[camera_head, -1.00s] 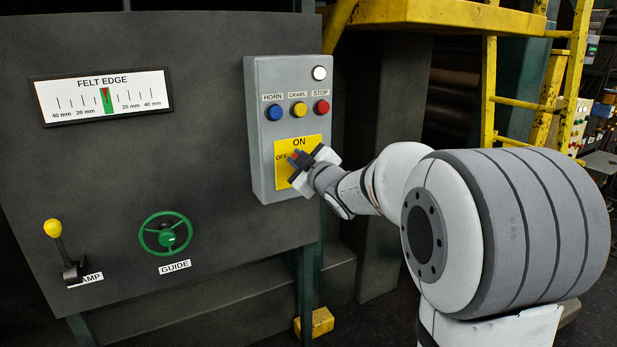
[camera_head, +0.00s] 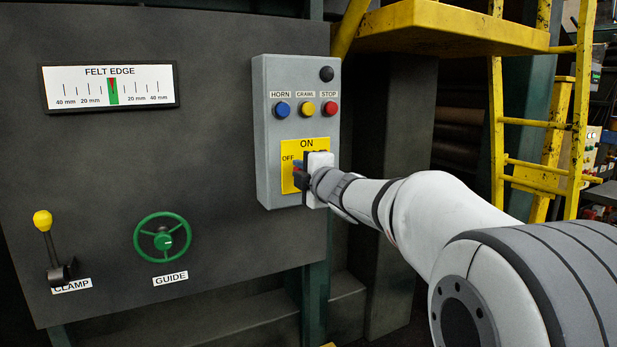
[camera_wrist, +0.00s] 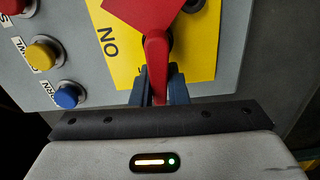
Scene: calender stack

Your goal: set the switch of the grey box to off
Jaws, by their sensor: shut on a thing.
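The grey box (camera_head: 263,130) hangs on the right part of the dark panel in the head view. Its yellow plate (camera_head: 318,141) reads ON at the top and OFF at the left. The red switch handle (camera_wrist: 157,55) shows in the wrist view, pointing down the picture, toward the plate's OFF side. My gripper (camera_wrist: 158,92) is shut on the handle, a blue-grey finger on either side. In the head view my gripper (camera_head: 300,174) sits in front of the plate and hides most of the switch. The round lamp (camera_head: 326,74) at the box's top is dark.
Blue (camera_head: 282,110), yellow (camera_head: 307,109) and red (camera_head: 331,108) buttons sit just above the plate. The green guide wheel (camera_head: 163,238) and yellow-knobbed clamp lever (camera_head: 43,221) are lower left. A yellow platform (camera_head: 445,28) juts out at upper right.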

